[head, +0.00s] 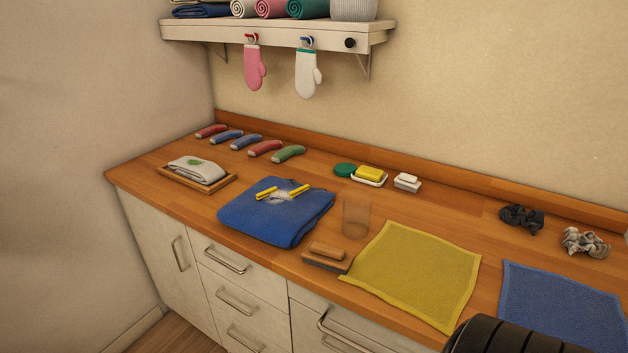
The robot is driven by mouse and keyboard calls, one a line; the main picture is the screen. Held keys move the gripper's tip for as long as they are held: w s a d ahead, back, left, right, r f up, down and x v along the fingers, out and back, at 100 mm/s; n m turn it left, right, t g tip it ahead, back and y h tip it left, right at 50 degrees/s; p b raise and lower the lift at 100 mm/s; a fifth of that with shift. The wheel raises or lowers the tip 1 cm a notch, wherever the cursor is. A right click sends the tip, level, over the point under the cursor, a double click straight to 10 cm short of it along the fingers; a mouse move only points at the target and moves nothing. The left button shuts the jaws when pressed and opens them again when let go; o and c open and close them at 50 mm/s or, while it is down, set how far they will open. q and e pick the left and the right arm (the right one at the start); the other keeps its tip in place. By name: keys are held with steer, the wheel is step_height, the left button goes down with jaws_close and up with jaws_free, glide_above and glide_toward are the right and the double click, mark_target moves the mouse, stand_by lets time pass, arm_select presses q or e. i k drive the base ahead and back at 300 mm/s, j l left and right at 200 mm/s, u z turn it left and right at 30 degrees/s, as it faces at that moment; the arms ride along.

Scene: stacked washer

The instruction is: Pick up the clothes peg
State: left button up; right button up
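Two small yellow pieces that look like clothes pegs lie on the folded blue cloth (250,222) on the wooden counter. One yellow peg (265,194) is toward the left of the cloth, the other yellow peg (299,191) toward its right. A pale, fluffy-looking patch lies between them; I cannot tell what it is. Neither of my grippers shows in the head view.
A clear glass (356,214) and a wooden brush (327,254) stand right of the blue cloth. A tray (163,181) with a folded white cloth is left. A yellow cloth (415,273) lies farther right. Several coloured rolls and soap dishes line the back.

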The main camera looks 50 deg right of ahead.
mark_target(293, 194)
steer(key=i+l+z, duration=0.15)
steer(key=z, duration=0.25)
steer(key=i+z, duration=0.5)
steer(key=z, duration=0.3)
steer(key=i+z, duration=0.25)
steer(key=z, duration=0.15)
